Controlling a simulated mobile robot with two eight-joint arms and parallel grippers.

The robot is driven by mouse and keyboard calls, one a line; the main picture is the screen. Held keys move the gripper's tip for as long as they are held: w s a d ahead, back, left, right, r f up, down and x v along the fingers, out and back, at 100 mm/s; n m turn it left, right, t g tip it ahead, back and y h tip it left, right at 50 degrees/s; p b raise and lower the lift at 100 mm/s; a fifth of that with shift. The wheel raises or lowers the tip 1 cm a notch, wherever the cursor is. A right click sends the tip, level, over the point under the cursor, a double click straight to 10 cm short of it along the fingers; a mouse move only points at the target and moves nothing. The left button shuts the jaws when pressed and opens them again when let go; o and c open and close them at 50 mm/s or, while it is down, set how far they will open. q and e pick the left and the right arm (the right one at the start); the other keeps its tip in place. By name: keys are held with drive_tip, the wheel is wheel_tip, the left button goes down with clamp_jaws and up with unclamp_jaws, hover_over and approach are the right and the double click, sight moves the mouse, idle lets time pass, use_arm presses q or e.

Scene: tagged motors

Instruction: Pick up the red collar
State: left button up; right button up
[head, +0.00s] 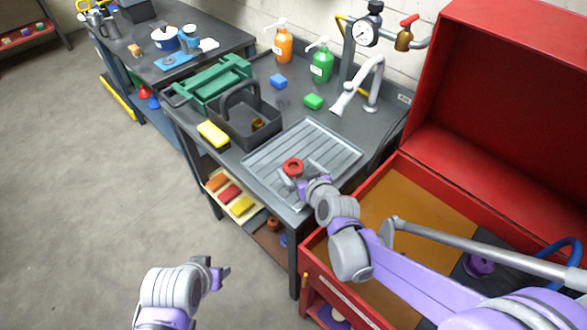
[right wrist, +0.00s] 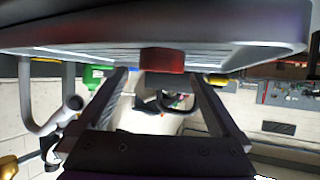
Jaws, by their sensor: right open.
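The red collar (head: 293,166) is a short ring with a hole in its top. It sits on the grey ribbed drain tray (head: 262,160). My right gripper (head: 300,175) is open, low over the tray and right at the collar. In the right wrist view, which looks upside down, the collar (right wrist: 162,58) shows ahead of and between the spread fingers (right wrist: 158,76). I cannot tell whether they touch it. My left gripper (head: 222,273) is over the floor, away from the bench; its finger gap is not clear.
A black carrier (head: 262,137) with a handle stands left of the tray. A grey faucet (head: 371,80) and a green bottle (head: 321,66) are behind it. The open red toolbox (head: 440,170) is at the right, under my right arm. A yellow sponge (head: 212,134) lies near the bench edge.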

sight(294, 166)
drive_tip(key=x, duration=0.3)
drive_tip(key=shift+w+a+f, duration=0.1)
drive_tip(key=shift+a+f, duration=0.05)
drive_tip(key=shift+f, duration=0.05)
clamp_jaws()
idle(0.3)
